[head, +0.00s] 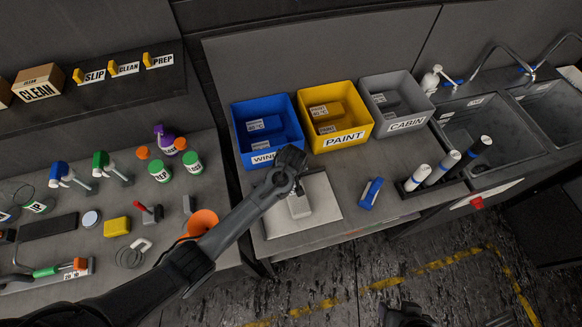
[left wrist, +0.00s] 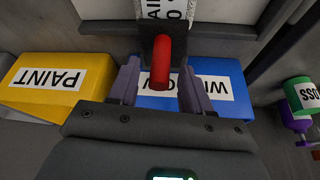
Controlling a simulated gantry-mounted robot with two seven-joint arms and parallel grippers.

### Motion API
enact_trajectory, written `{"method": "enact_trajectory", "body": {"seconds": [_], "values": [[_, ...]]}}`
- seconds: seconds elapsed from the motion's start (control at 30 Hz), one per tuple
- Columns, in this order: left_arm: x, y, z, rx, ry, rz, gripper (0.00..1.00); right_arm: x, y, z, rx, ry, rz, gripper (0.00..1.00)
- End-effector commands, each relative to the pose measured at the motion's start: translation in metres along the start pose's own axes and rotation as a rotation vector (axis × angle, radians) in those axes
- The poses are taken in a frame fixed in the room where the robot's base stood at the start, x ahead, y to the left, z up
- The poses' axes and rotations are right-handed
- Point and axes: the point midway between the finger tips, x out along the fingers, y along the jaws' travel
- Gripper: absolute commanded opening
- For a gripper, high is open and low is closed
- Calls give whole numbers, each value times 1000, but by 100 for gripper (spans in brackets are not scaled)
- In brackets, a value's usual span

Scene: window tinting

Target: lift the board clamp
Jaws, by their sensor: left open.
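A pale square board (head: 325,203) lies on the bench in front of the blue bin. My left gripper (head: 294,178) reaches over its back left part. In the left wrist view, a red handle on a dark block, apparently the board clamp (left wrist: 162,62), stands between the open fingers of my left gripper (left wrist: 160,88). I cannot tell whether the fingers touch it. In the head view my arm hides most of this spot; a small grey labelled piece (head: 299,206) shows on the board. My right gripper (head: 405,314) is partly visible at the bottom edge; its jaws are unclear.
Blue (head: 248,125), yellow (head: 349,95) and grey (head: 412,105) bins stand behind the board. A blue tool (head: 371,193) and a rack of rolls (head: 440,170) are to the right, before the sinks.

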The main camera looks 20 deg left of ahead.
Motion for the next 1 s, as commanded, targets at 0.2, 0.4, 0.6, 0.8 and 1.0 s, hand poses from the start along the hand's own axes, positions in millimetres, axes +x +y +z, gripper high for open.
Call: {"method": "enact_trajectory", "body": {"seconds": [0.2,0.4,0.6,0.8,1.0], "values": [[16,1,1,0,-1,1,48,1,2,1,-6,-1,5,58],[18,0,0,0,0,2,48,1,2,1,-9,-1,7,58],[18,0,0,0,0,1,39,1,2,1,-8,-1,7,58],[18,0,1,0,0,1,9,1,1,1,-5,-1,4,58],[18,0,1,0,0,1,0,1,0,1,0,0,1,58]]}}
